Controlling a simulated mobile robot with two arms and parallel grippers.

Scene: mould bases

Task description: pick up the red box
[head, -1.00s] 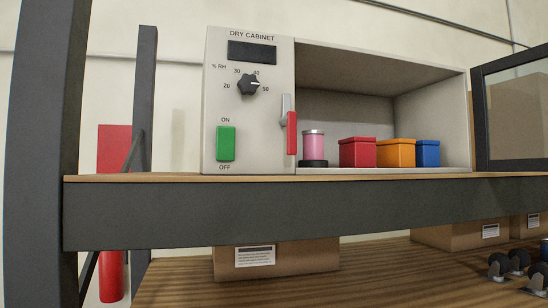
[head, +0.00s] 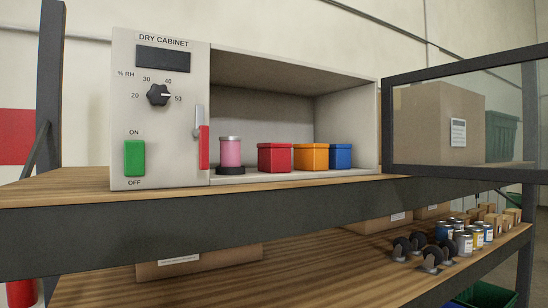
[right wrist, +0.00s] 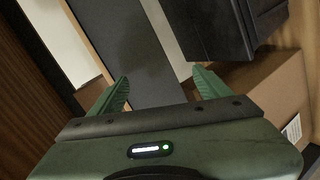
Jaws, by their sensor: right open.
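The red box (head: 275,158) stands inside the open dry cabinet (head: 160,120), on its floor, in the head view. A pink jar (head: 231,153) on a dark base is to its left, and an orange box (head: 311,157) is close on its right. My right gripper (right wrist: 160,85) shows in the right wrist view with its two green fingers spread apart and nothing between them. The red box is not seen in the right wrist view. My left gripper is in neither view.
A blue box (head: 341,156) stands right of the orange one. The cabinet's glass door (head: 455,120) is swung open to the right. The shelf edge (head: 200,215) runs below the cabinet. Casters (head: 432,258), cans (head: 463,243) and cartons (head: 200,262) occupy the lower shelf.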

